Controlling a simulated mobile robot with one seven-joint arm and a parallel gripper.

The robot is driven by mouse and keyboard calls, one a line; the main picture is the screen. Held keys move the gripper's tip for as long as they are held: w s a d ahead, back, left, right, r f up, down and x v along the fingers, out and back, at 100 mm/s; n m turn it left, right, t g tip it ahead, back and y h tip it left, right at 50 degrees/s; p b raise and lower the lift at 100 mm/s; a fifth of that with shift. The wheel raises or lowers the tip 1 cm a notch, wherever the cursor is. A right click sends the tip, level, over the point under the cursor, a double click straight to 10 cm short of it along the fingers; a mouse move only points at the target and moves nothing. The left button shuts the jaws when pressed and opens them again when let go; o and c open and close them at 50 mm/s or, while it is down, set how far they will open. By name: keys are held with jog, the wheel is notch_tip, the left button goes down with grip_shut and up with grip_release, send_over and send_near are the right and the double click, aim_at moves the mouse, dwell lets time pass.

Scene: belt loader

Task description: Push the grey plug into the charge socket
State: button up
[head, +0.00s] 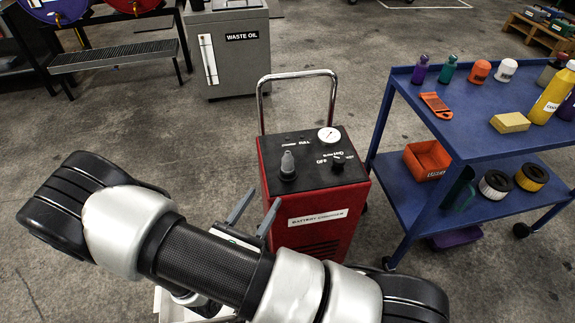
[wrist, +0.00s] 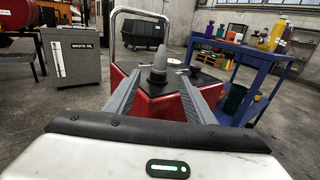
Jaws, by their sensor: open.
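The grey plug (head: 288,163) stands upright on the black top panel of the red battery charger (head: 312,238), at the panel's left side. It also shows in the wrist view (wrist: 159,62), beyond and between my fingertips. My gripper (head: 255,212) is open and empty in front of the charger, its two fingers pointing towards it. In the wrist view the fingers (wrist: 158,78) reach forward on either side of the plug's line. I cannot tell whether they touch the plug. I see no clearly marked charge socket; the base under the plug is partly hidden.
A gauge (head: 329,136) and a knob (head: 337,167) sit on the charger's panel, and a metal handle (head: 301,75) rises behind it. A blue cart (head: 463,144) with bottles and tools stands at right. A grey waste oil bin (head: 236,50) stands behind left. Floor between is clear.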

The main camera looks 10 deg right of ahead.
aim_at(285, 166)
jog(key=b+x, duration=0.1)
jog(key=x, duration=1.4)
jog(key=shift+w+d+f, duration=0.1)
jog(key=shift+w+d, duration=0.15)
jog(key=c, duration=1.2)
jog(key=shift+o, duration=0.2)
notch_tip(285, 166, up, 10)
jog(key=shift+p, duration=1.05)
